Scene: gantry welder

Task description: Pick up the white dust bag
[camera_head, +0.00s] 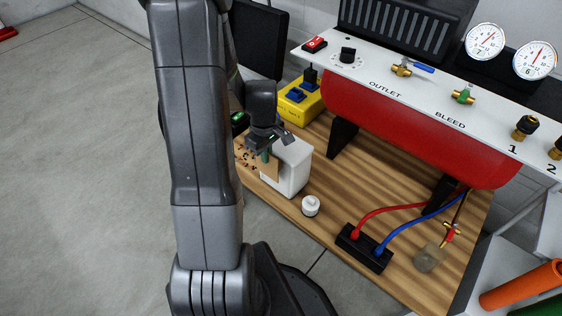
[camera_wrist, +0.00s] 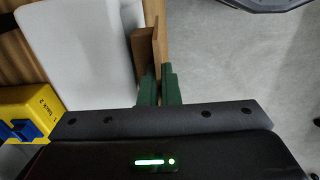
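The white dust bag (camera_head: 294,168) is a pale, boxy shape with a tan plate (camera_head: 269,168) on its left side. It is at the left end of the wooden bench; whether it touches the bench top is unclear. In the wrist view the bag (camera_wrist: 80,50) fills the upper left, with the tan plate (camera_wrist: 160,40) at its right edge. My gripper (camera_head: 266,152) points down at this plate. Its green fingertips (camera_wrist: 159,86) are close together with the thin tan plate between them. The bag's underside is hidden.
A yellow box (camera_head: 297,106) with blue plugs stands behind the bag. A white round cap (camera_head: 311,205) and a black block (camera_head: 362,248) with red and blue hoses are to the right. The red tank (camera_head: 410,130) and white panel overhang the bench. Open floor lies left.

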